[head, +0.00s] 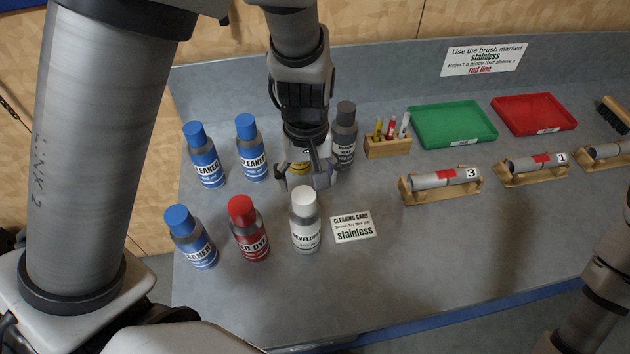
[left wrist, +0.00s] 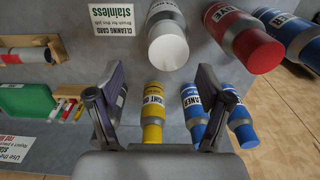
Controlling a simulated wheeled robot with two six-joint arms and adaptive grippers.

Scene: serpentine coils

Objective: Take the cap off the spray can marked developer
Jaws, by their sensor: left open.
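The developer can (head: 305,236) stands upright on the grey table, front row, right of the red can. Its white cap (head: 303,200) is on it, and the cap also shows near the top of the left wrist view (left wrist: 168,48). My left gripper (head: 308,182) points down just behind the can, over a yellow can it partly hides. In the left wrist view the gripper (left wrist: 158,90) is open, with nothing between its fingers. The white cap lies beyond the fingertips in that view, apart from them. My right gripper does not show.
A red can (head: 249,230) and a blue-capped can (head: 192,238) stand left of the developer. Behind are two blue cleaner cans (head: 250,150), the yellow can (left wrist: 153,112) and a dark-capped can (head: 344,128). A card (head: 352,226) lies right of the developer; the table front is clear.

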